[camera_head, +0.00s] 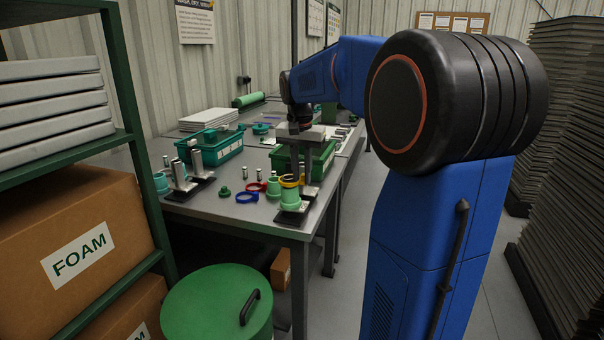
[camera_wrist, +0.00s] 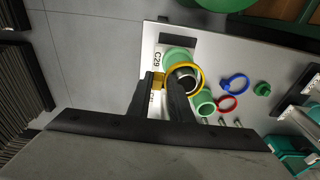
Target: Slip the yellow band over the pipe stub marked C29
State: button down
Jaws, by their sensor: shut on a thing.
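The yellow band (camera_wrist: 203,76) is a ring with a tab, and my gripper (camera_wrist: 163,88) is shut on the tab. A label reading C29 (camera_wrist: 157,59) shows beside a pale green pipe stub (camera_wrist: 172,54) in the wrist view. The band overlaps the stub's top in that view. My gripper (camera_head: 305,182) points down beside the stub's top.
A blue band (camera_head: 246,198), a red band (camera_head: 256,187) and another green pipe piece (camera_head: 273,187) lie close by on the grey table (camera_head: 223,210). Green crates (camera_head: 217,151) stand behind. A lidded green drum (camera_head: 205,300) is in front of the table.

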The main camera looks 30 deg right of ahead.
jog(key=shift+w+f, duration=0.1)
jog(key=shift+f, duration=0.5)
dwell(0.3)
jog(key=c, duration=1.4)
grip_release()
jog(key=shift+f, duration=0.1)
jog(key=shift+c, duration=0.2)
jog(key=shift+a, duration=0.1)
jog(key=shift+o, duration=0.8)
jog(key=shift+r, duration=1.2)
notch_tip(320, 180, up, 9)
jog(key=shift+f, duration=0.15)
